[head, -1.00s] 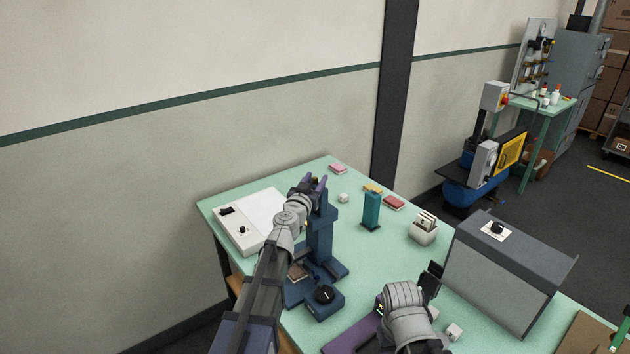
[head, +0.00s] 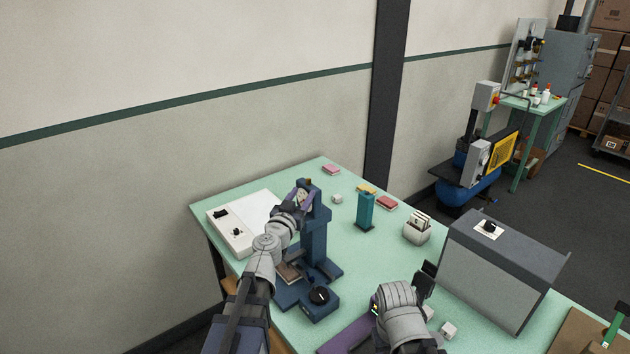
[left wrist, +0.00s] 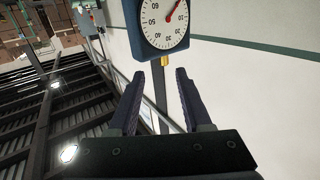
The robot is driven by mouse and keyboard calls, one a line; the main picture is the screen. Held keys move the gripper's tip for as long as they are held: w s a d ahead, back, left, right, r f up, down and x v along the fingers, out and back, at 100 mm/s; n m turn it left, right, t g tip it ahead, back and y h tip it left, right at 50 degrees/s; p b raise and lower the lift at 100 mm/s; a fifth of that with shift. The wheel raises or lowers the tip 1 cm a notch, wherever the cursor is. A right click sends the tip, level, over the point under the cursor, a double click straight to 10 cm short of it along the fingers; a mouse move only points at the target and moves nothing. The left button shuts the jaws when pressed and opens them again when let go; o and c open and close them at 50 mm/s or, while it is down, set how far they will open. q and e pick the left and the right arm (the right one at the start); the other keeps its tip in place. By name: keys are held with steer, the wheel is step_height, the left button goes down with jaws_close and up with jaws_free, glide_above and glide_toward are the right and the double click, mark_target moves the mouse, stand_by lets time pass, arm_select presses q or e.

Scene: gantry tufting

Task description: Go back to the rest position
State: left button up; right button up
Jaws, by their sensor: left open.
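My left gripper (head: 303,193) is open and empty, up beside the head of a dark blue gauge stand (head: 314,240) on the green table. In the left wrist view its two purple-grey fingers (left wrist: 158,85) are spread apart. A white-faced dial gauge (left wrist: 163,22) with a red needle shows just beyond them, with a brass stem below it. My right gripper (head: 428,280) is low over the table's front, beside a grey sloped box. Its dark fingers are small and partly hidden by the wrist, so its opening cannot be told.
The green table (head: 350,255) carries a white panel box (head: 233,230), a teal block (head: 365,212), a white card holder (head: 417,230), the grey box (head: 500,270), pink and red pads (head: 387,202) and small white cubes (head: 448,330). A wall stands behind.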

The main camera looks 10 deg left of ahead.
arm_select(q)
steer(key=s+d+f+m+g+h, duration=0.1)
steer(key=d+f+m+g+h, duration=0.15)
steer(key=d, duration=0.35)
steer(key=s+d+f+m+g+h, duration=0.1)
steer(key=s+d+m+h, duration=0.15)
steer(key=d, duration=0.35)
steer(key=s+d+f+m+g+h, duration=0.1)
steer(key=s+d+f+g+h, duration=0.1)
steer(key=s+d+f+g, duration=0.8)
steer(key=s+a+f+n+g+y, duration=0.1)
steer(key=s+a+f+g+y, duration=0.1)
steer(key=s+f+y, duration=0.2)
steer(key=s+a+f+n+g+y+b, duration=0.1)
steer(key=s+f+y, duration=0.4)
steer(key=s, duration=0.6)
steer(key=shift+s+a+f+n+g+y, duration=0.2)
steer(key=shift+a+f+n+g+y, duration=0.25)
steer(key=shift+a+g, duration=0.65)
steer(key=shift+w+a+r+t+h, duration=0.1)
steer(key=shift+a+r+t+h, duration=0.05)
steer(key=shift+t+h, duration=0.1)
